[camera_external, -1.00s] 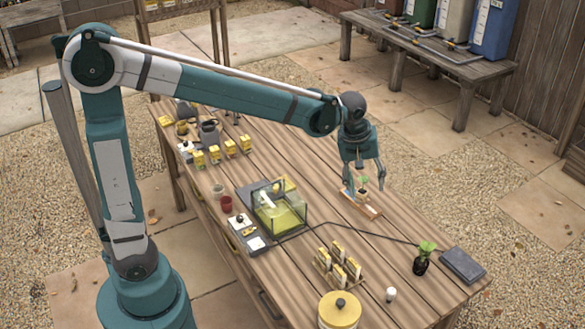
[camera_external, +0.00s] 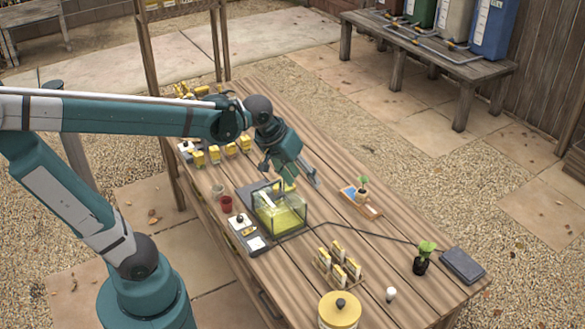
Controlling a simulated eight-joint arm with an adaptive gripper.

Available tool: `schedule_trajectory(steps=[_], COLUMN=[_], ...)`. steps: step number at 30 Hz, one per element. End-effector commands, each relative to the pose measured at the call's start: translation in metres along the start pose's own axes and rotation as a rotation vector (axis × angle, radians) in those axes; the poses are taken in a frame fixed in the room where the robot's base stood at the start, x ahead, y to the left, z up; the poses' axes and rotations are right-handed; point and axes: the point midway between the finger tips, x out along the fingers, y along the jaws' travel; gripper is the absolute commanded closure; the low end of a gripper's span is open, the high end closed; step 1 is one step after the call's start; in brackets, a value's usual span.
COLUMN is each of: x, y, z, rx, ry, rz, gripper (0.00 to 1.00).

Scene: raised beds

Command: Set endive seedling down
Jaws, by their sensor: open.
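A small seedling (camera_external: 362,183) with green leaves stands upright on a small wooden tray (camera_external: 372,211) on the right half of the table. A second, darker potted seedling (camera_external: 424,251) stands near the table's right end; I cannot tell by label which one is the endive. My gripper (camera_external: 289,180) is open and appears empty. It is tilted, above the back edge of the clear box, left of the tray and apart from both seedlings.
A clear-walled box (camera_external: 279,215) with yellow-green contents sits mid-table. Yellow packets (camera_external: 214,154) line the back left, and more stand in a rack (camera_external: 338,264) in front. A dark flat block (camera_external: 462,265) lies at the right end.

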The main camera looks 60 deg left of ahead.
Motion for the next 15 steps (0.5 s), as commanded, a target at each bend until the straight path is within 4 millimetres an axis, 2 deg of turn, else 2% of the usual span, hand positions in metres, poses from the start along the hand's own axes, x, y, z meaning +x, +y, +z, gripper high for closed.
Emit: schedule_trajectory(steps=[15], x=[-0.019], y=[-0.064], z=[0.067], rx=[0.267], ry=[0.109], rz=[0.006], gripper=[0.52])
